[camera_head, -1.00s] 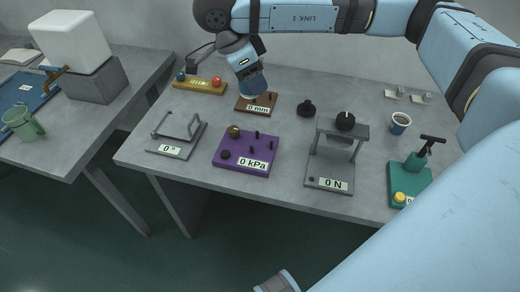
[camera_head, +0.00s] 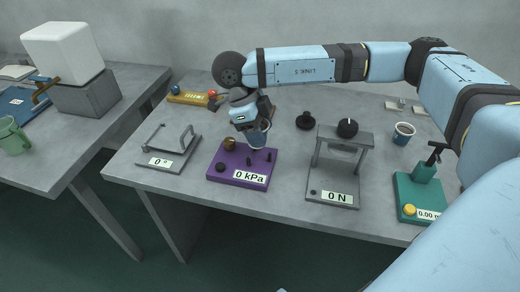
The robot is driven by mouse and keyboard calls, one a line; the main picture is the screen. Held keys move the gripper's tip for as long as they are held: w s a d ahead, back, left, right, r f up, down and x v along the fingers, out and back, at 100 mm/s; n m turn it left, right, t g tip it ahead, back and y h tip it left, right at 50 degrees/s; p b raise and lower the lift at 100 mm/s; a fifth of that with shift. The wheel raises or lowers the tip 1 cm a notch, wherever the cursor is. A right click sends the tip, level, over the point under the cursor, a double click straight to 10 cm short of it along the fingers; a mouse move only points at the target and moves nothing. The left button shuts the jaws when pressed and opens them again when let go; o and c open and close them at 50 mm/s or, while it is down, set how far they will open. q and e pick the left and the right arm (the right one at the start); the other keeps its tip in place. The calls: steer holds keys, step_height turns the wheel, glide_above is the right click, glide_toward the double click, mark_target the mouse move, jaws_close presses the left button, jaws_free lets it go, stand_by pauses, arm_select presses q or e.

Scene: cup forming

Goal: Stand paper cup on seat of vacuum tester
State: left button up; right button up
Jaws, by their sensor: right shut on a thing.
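The vacuum tester (camera_head: 228,175) is a purple base with a "0 kPa" display, near the front edge of the table. A round brass piece (camera_head: 229,144) stands at its back left, and a black knob and small black pegs are on its top. My right gripper (camera_head: 252,126) comes down from above and is shut on a blue paper cup (camera_head: 258,138). The cup is over the back of the tester, just right of the brass piece. The gripper hides the cup's upper part. I cannot tell whether the cup touches the tester. My left gripper is not in view.
A grey angle gauge (camera_head: 165,160) stands left of the tester and a grey force stand (camera_head: 332,190) right of it. A second paper cup (camera_head: 402,136) stands at the right, behind a green device (camera_head: 420,195). A yellow gauge (camera_head: 188,98) lies at the back left.

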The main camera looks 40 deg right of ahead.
steer(key=shift+f, duration=0.75)
steer(key=shift+f+b, duration=0.35)
steer(key=shift+f, duration=1.75)
steer(key=shift+f, duration=0.15)
steer(key=o, duration=0.9)
steer(key=shift+r, duration=0.2)
